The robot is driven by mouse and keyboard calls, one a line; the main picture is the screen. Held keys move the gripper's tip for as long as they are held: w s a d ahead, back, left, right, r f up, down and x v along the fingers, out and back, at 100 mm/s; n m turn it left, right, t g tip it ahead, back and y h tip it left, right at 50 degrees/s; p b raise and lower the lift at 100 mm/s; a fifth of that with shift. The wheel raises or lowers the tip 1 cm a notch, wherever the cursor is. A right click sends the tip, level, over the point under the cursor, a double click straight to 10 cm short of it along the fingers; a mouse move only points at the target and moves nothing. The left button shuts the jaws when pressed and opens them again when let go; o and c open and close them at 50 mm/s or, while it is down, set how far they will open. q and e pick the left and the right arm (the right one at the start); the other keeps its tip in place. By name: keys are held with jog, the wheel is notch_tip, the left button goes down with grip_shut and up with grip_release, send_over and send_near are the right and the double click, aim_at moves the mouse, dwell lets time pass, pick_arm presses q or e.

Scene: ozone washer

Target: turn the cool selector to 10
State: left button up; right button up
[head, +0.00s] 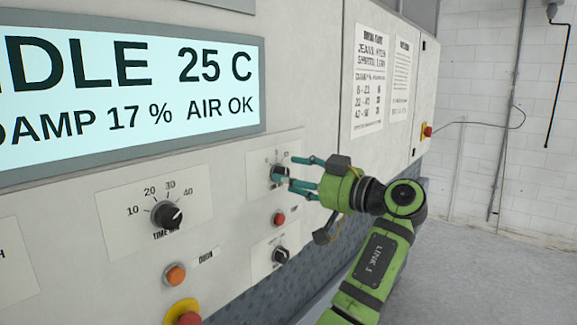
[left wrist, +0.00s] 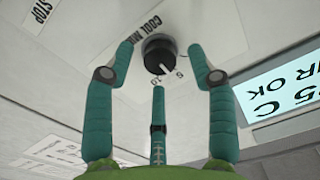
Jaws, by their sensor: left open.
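The cool selector (left wrist: 158,53) is a round black knob on a white label reading COOL MIN in the left wrist view. Its white pointer mark lies between the printed 5 and 10. In the head view the cool selector (head: 279,173) is partly hidden by my fingers. My left gripper (head: 294,172) is open in front of it, with teal fingers reaching to the panel. In the left wrist view my left gripper (left wrist: 160,62) has a finger on each side of the knob and a third below it. I cannot tell whether any finger touches it. My right gripper is not in view.
A time knob (head: 167,215) is left of the cool selector. A red button (head: 279,218) and another black knob (head: 280,255) sit close below it. An orange button (head: 175,275) and a red stop button (head: 187,318) are lower left. A display (head: 130,90) is above left.

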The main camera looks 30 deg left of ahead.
pick_arm(q)
jog(key=shift+a+p, duration=0.35)
jog(key=shift+a, duration=0.6)
jog(key=shift+d, duration=0.1)
grip_shut()
